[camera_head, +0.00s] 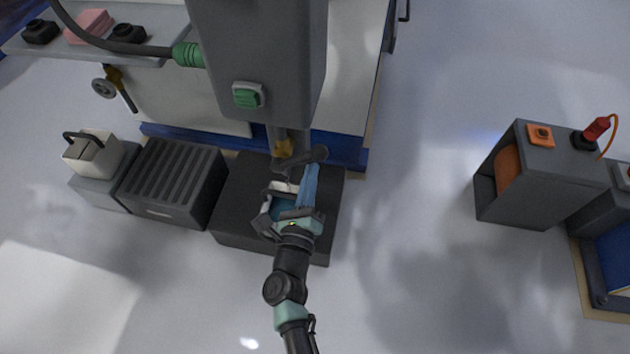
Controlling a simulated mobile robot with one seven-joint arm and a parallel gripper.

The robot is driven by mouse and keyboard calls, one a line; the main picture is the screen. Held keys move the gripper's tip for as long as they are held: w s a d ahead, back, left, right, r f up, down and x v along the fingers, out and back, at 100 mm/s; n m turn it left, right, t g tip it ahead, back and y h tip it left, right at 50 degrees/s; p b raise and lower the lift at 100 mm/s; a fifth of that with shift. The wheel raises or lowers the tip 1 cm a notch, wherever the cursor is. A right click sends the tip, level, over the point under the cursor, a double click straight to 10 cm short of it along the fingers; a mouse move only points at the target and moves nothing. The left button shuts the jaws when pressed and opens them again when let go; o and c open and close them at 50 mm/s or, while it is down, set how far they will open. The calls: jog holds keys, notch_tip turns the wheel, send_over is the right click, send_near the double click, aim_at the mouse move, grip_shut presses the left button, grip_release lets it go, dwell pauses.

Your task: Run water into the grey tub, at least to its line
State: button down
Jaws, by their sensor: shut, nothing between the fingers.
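My gripper hides the tub's near right part.
A second pale tub (92,153) with a black handle stands on a grey block at left. A ribbed dark grate (172,181) lies between it and the dark block (237,212). A grey housing (258,55) with a green switch (248,95) hangs above the tap.

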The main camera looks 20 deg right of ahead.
jog(key=shift+w+a+r+n+p, duration=0.25)
jog(key=shift+r+n+p, duration=0.15)
jog(key=shift+r+p, duration=0.25)
jog(key=shift+w+a+r+n+p, duration=0.1)
jog(key=shift+a+r+n+p, duration=0.15)
jog(key=shift+r+n+p, duration=0.25)
jog(key=shift+f, duration=0.1)
